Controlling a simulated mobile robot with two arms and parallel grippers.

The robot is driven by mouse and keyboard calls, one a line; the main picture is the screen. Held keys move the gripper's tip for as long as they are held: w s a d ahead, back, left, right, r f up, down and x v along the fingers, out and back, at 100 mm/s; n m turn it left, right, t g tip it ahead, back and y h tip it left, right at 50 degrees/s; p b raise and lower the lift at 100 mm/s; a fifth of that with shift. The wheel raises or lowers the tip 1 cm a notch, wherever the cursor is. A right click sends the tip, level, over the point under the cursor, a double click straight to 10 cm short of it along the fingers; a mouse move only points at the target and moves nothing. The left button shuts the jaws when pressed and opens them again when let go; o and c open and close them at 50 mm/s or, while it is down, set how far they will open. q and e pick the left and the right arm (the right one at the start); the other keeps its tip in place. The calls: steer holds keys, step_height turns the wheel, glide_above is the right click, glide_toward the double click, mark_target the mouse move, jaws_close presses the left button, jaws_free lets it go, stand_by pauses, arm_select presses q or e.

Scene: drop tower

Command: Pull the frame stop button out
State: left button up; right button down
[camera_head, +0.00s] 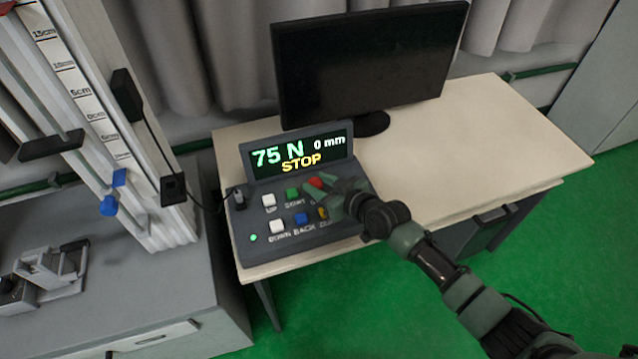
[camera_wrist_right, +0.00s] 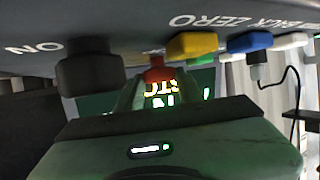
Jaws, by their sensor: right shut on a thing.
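The console (camera_head: 300,235) stands on the table, with a display (camera_head: 300,155) reading "75 N", "0 mm" and "STOP". A red button (camera_head: 314,183) is in its top row, partly hidden by my right gripper. In the right wrist view the red button (camera_wrist_right: 157,75) sits between the fingertips. My right gripper (camera_head: 325,190) reaches in from the right and is shut on the red button; its fingers also show in the wrist view (camera_wrist_right: 157,88). The button's label is hidden. My left gripper is not in view.
White (camera_head: 268,200), green (camera_head: 292,193), blue (camera_head: 301,218) and yellow (camera_head: 323,213) buttons sit close around the gripper. A black knob (camera_wrist_right: 90,72) is beside it in the wrist view. A monitor (camera_head: 370,65) stands behind; the drop tower (camera_head: 150,170) is left. The table's right side is clear.

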steer(key=shift+r+p, duration=0.45)
steer(key=shift+r, duration=0.25)
steer(key=c, duration=0.9)
jaws_free()
steer(key=v, duration=0.7)
steer(key=shift+s+d+r, duration=0.2)
steer(key=shift+s, duration=0.1)
